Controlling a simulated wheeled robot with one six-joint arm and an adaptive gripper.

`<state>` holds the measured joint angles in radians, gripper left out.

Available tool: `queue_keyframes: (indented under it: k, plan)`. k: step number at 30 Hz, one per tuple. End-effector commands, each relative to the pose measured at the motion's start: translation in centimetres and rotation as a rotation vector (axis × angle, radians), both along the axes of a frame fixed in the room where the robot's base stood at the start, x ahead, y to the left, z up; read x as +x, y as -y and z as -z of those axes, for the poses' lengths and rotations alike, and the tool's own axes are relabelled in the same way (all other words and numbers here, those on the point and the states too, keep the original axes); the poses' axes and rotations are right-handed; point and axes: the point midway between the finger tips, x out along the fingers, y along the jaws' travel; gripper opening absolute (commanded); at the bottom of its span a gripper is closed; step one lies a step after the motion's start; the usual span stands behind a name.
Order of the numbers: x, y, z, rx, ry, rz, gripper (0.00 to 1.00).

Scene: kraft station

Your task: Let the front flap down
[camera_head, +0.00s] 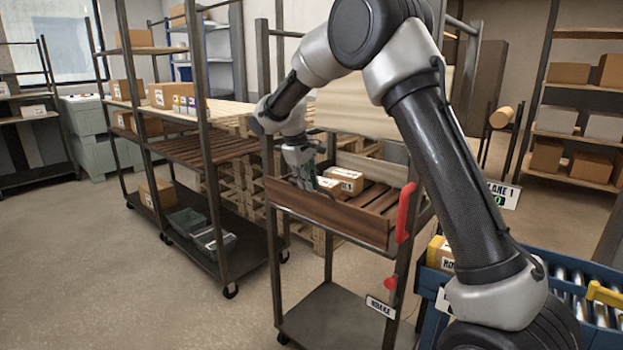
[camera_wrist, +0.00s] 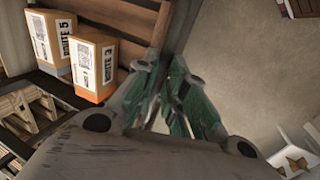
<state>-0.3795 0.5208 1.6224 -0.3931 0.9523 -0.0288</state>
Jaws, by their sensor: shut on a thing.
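The front flap (camera_head: 325,217) is a brown wooden board standing upright along the front of the cart's upper shelf. My gripper (camera_head: 306,184) is at its top edge, towards the left end, with the arm reaching over from the right. In the wrist view my gripper (camera_wrist: 166,98) has its green-grey fingers close together at a board edge, shut on the flap; the exact contact is partly hidden by the fingers. A red handle (camera_head: 405,212) is upright at the shelf's front right corner. A red knob (camera_head: 390,283) sits lower on the same post.
Two cartons (camera_head: 345,180) stand on the slatted shelf behind the flap, close to my fingers; in the wrist view they are left of my gripper (camera_wrist: 95,68). A blue conveyor bin (camera_head: 590,295) is at right, and a tall rack (camera_head: 195,150) at left. Floor in front is clear.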

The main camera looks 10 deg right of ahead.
Motion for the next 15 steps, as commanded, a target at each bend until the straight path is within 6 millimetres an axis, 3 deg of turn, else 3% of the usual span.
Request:
queue_keyframes:
  k: [15]
  plan:
    - [-4.3,-5.9,4.2,-0.381,0.270,-0.012,0.00]
